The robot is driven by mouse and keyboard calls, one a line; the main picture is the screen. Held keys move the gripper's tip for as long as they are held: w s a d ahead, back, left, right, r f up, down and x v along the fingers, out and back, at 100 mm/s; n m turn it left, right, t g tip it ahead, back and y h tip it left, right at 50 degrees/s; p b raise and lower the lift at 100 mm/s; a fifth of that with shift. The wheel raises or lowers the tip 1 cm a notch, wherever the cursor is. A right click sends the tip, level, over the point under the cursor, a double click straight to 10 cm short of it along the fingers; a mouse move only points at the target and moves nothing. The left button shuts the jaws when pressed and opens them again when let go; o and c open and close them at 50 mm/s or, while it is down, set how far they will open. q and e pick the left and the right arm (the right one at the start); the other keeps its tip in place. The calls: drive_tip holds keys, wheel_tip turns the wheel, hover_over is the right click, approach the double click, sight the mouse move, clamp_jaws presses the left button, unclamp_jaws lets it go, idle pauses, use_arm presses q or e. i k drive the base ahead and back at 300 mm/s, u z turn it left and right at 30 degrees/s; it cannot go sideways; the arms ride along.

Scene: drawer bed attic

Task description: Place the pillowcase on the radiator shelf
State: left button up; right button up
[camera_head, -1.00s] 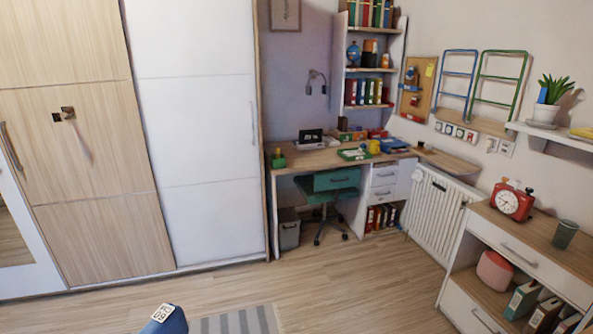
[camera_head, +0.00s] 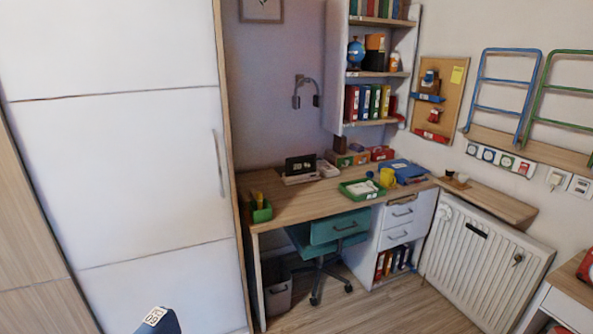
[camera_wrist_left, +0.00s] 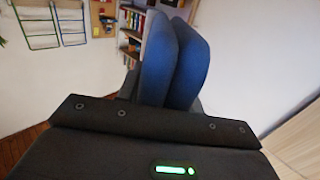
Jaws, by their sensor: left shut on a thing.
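The radiator shelf (camera_head: 492,199) is a narrow wooden board above the white radiator (camera_head: 485,262), at the right in the head view. Small items stand at its left end. My left gripper (camera_wrist_left: 174,55) shows in the left wrist view with its blue fingers close together. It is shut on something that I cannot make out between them. No cloth that I can tell as the pillowcase shows in either view. The shelf is well ahead and to the right of me. My right gripper is not in view.
A wooden desk (camera_head: 290,201) with boxes and a green tray (camera_head: 363,189) stands ahead, a teal chair (camera_head: 330,240) under it. A white wardrobe door (camera_head: 125,170) is at the left. Blue and green wall racks hang above the shelf. A cabinet edge (camera_head: 566,292) is at lower right.

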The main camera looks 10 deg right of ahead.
sight(502, 201)
drive_tip(key=z, duration=0.4)
drive_tip(key=i, duration=1.45)
drive_tip(key=z, duration=2.05)
drive_tip(key=i, duration=1.25)
drive_tip(key=z, duration=0.75)
